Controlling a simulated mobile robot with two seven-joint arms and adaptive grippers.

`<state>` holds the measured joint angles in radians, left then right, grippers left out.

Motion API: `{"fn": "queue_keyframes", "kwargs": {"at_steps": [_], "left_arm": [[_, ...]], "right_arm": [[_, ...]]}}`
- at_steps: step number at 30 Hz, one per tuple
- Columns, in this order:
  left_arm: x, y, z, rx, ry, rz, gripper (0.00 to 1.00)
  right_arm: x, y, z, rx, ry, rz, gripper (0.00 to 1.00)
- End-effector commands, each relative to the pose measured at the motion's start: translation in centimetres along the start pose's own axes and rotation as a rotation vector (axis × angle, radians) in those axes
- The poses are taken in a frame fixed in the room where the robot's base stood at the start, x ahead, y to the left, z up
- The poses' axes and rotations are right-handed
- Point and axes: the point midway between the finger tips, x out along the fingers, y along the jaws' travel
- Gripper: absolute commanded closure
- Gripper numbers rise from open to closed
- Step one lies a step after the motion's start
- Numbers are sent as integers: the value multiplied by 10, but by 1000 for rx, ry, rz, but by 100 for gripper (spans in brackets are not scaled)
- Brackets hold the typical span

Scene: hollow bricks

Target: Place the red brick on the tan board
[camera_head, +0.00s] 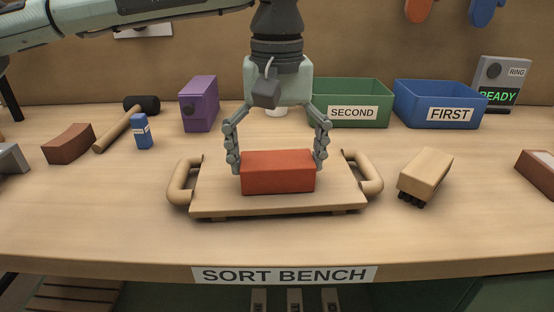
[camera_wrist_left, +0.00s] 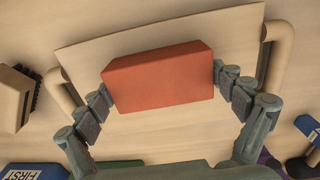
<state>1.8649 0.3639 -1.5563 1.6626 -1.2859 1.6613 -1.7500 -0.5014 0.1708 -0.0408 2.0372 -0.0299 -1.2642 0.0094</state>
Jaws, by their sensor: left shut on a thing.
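The red brick (camera_head: 278,177) is level over the middle of the tan board (camera_head: 216,204), a flat tray with a rounded handle at each end. My left gripper (camera_head: 277,162) points down and is shut on the brick, one finger at each short end. In the left wrist view, the brick (camera_wrist_left: 160,80) sits between both fingers with the board (camera_wrist_left: 150,138) beneath it. The brick is on the board or very close above it; I cannot tell which. My right gripper is not in view.
A brush (camera_head: 426,174) lies right of the board. A green SECOND bin (camera_head: 350,92) and a blue FIRST bin (camera_head: 440,94) stand behind. A purple object (camera_head: 199,104), blue bottle (camera_head: 142,131), mallet (camera_head: 122,125) and brown brick (camera_head: 68,144) are at left. The front bench strip is clear.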

Motion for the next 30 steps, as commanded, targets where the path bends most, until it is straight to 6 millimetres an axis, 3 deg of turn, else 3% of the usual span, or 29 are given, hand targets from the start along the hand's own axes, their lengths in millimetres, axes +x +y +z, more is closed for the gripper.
{"fn": "queue_keyframes", "kwargs": {"at_steps": [2,3,17,22,30], "left_arm": [[1,0,0,0,1,1,55],[1,0,0,0,0,0,1],[-5,0,0,0,1,0,0],[-35,0,0,0,2,2,0],[-92,1,0,0,0,0,0]], "right_arm": [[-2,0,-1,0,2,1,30],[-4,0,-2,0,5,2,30],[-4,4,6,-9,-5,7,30],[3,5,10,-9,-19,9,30],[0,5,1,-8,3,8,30]]}}
